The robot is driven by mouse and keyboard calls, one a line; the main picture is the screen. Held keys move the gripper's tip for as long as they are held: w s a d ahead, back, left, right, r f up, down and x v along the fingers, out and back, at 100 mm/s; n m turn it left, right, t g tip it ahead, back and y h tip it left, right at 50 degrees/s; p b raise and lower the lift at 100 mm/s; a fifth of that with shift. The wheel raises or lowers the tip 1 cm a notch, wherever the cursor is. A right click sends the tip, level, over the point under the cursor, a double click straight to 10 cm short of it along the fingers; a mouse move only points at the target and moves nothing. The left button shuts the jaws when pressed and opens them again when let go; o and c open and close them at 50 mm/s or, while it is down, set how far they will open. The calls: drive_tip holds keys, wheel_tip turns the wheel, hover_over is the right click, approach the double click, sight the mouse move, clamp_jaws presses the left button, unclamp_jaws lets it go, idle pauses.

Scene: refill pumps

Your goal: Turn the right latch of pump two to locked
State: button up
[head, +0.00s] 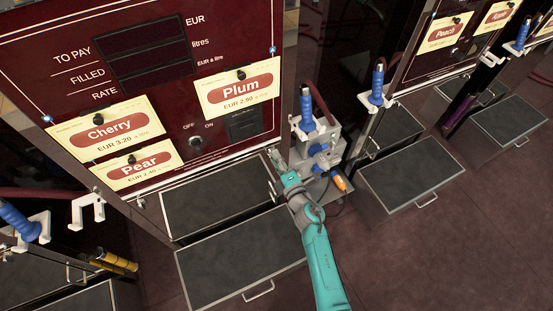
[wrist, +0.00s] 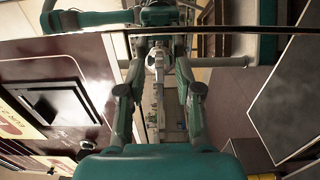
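The maroon pump panel (head: 70,70) with Cherry, Pear and Plum labels fills the left of the head view. A small metal latch (head: 140,201) shows at its lower left edge. My gripper (head: 273,160) is at the panel's lower right edge and covers the right latch area. In the wrist view my gripper (wrist: 158,92) is open, its two fingers apart. A small pale metal piece (wrist: 157,60) shows between the fingers; I cannot tell whether it is the latch or whether a finger touches it. The latch's position cannot be read.
A grey box with blue knobs (head: 322,150) and a blue nozzle (head: 306,108) stand just right of my gripper. A dark drawer (head: 240,258) sticks out below. Another pump with a drawer (head: 412,172) stands at the right, with open floor (head: 430,260) in front.

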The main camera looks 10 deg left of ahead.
drive_tip(key=shift+w+a, duration=0.1)
clamp_jaws()
drive_tip(key=shift+m, duration=8.9)
